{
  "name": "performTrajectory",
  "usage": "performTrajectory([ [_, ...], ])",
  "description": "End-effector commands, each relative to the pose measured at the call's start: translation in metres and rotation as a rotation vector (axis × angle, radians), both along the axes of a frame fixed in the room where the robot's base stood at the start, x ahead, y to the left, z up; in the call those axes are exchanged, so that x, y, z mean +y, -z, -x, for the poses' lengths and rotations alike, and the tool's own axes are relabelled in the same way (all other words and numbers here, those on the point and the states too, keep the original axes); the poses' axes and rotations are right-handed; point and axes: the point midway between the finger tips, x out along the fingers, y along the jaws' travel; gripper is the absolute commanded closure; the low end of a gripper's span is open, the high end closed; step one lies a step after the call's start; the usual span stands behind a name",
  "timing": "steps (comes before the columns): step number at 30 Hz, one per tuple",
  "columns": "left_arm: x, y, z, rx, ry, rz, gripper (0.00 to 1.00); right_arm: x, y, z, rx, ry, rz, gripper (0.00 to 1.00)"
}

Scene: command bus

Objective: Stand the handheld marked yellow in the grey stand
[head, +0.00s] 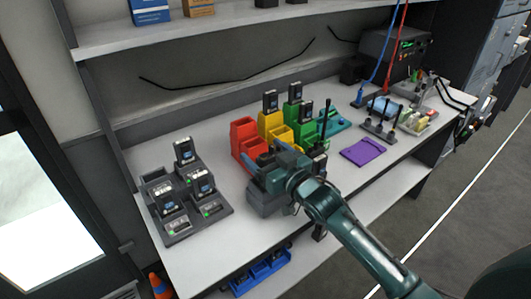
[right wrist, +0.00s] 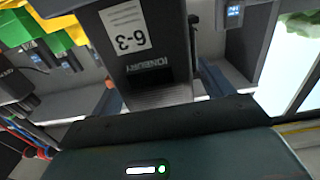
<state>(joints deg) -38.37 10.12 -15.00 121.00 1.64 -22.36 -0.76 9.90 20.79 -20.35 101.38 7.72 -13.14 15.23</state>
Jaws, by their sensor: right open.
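The grey stand (head: 158,179) is at the left of the bench. It holds several dark handhelds, and its back-left place looks empty. More dark handhelds stand at the yellow stand (head: 268,122) and green stand. I cannot make out a yellow mark on any handheld. My right gripper (head: 268,155) is open over the bench, between the grey stand and the coloured stands. In the right wrist view a dark body (right wrist: 160,45) with a white 6-3 label shows between its fingers. I cannot tell whether it touches them. My left gripper is not in view.
A red stand (head: 243,125) stands behind my gripper, with the green stand (head: 308,130) right of the yellow one. A purple tray (head: 362,152) lies to the right, beside clear bench. A shelf (head: 200,30) overhangs the back. A blue bin (head: 260,273) is below.

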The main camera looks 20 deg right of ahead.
Motion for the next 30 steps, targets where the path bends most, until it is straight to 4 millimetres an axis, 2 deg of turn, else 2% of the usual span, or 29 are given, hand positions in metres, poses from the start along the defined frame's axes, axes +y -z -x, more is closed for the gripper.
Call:
performTrajectory([
  [5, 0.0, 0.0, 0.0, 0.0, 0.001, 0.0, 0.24, 0.0, 0.002, 0.001, 0.005, 0.0, 0.002, 0.2],
  [8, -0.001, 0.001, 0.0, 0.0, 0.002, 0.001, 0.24, -0.003, 0.003, 0.008, 0.004, 0.0, 0.001, 0.2],
  [11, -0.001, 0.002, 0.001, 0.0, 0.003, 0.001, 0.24, -0.008, 0.003, 0.023, 0.005, -0.001, 0.002, 0.2],
  [21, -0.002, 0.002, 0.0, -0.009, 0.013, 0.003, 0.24, -0.034, 0.003, 0.093, 0.005, 0.0, 0.002, 0.2],
  [25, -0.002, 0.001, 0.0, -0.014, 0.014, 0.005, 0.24, -0.04, 0.002, 0.11, 0.003, 0.0, 0.0, 0.2],
  [30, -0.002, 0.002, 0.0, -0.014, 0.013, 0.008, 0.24, -0.044, 0.001, 0.122, 0.001, 0.0, 0.0, 0.2],
])
